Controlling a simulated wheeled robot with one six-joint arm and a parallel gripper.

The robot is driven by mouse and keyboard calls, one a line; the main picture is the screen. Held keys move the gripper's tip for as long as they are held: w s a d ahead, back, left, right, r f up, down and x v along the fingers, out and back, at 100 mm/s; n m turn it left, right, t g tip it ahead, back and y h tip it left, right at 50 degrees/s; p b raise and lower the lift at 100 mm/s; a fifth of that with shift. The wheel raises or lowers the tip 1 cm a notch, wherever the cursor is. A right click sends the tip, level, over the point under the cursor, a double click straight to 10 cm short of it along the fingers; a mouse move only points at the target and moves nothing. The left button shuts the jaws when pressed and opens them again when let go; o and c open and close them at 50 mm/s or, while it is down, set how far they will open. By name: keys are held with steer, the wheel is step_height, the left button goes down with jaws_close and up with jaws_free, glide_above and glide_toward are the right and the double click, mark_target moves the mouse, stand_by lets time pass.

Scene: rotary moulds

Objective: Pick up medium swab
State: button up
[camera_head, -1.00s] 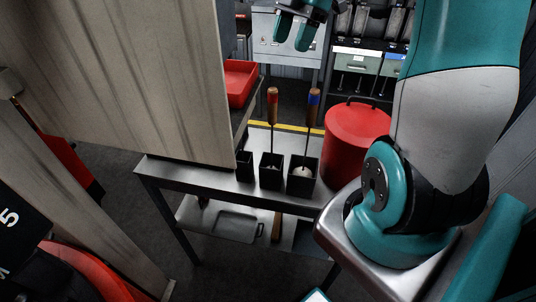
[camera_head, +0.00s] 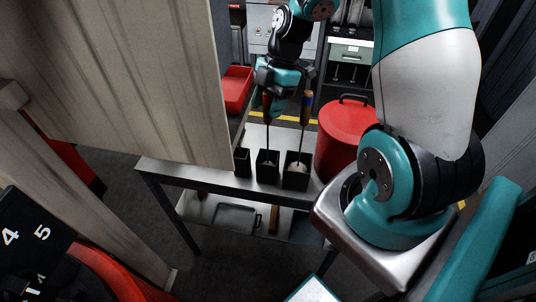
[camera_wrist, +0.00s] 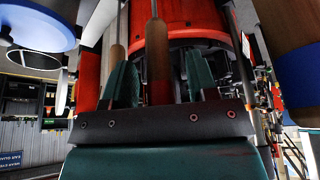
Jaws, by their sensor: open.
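A swab with a wooden handle (camera_head: 267,106) stands upright in the middle black holder (camera_head: 267,168); its place between two others suggests the medium swab. My gripper (camera_head: 272,92) is at the top of this handle, above the table. In the wrist view, my open gripper (camera_wrist: 160,78) has one teal finger on each side of a wooden handle (camera_wrist: 157,60). I cannot tell whether either finger touches it. Swab heads are mostly hidden inside the holders.
The holders stand on a grey metal table (camera_head: 190,174). A smaller black holder (camera_head: 242,162) is at left, beside a large beige panel (camera_head: 120,80). A red lidded bin (camera_head: 345,140) stands right of the holders. A red tray (camera_head: 236,90) lies behind.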

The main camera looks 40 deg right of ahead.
jaws_close()
steer(key=shift+r, duration=0.1)
stand_by(0.3)
